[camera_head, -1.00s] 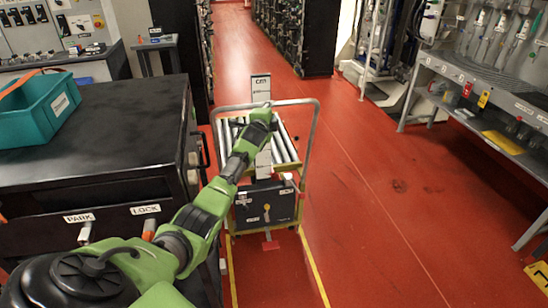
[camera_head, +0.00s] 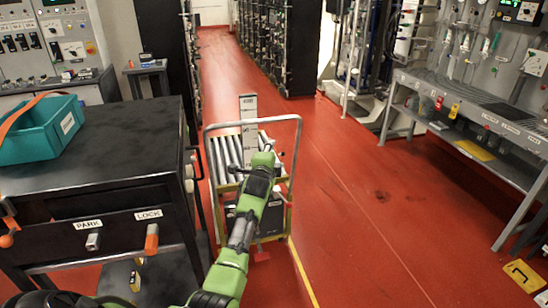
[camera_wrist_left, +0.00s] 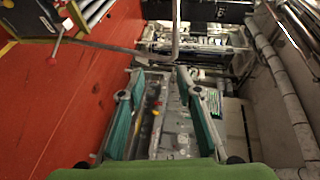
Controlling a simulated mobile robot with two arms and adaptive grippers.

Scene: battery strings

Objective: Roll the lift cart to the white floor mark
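The lift cart (camera_head: 296,160) stands on the red floor in the middle of the head view. It has a bent silver tube handle, grey rollers on top and a yellow lower frame. My left arm reaches to its near side and covers part of it. My left gripper (camera_wrist_left: 161,78) shows in the left wrist view with its two teal fingers apart. A grey tube stands beyond the fingertips; I cannot tell whether they touch it. In the head view the fingers are hidden behind the green wrist. My right gripper is not in view. I see no white floor mark.
A black cabinet (camera_head: 100,150) with PARK and LOCK labels stands close left of the cart, with a teal bin (camera_head: 40,135) on top. Dark racks (camera_head: 280,45) line the aisle behind. A grey bench (camera_head: 470,110) stands at right. Red floor is open between cart and bench.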

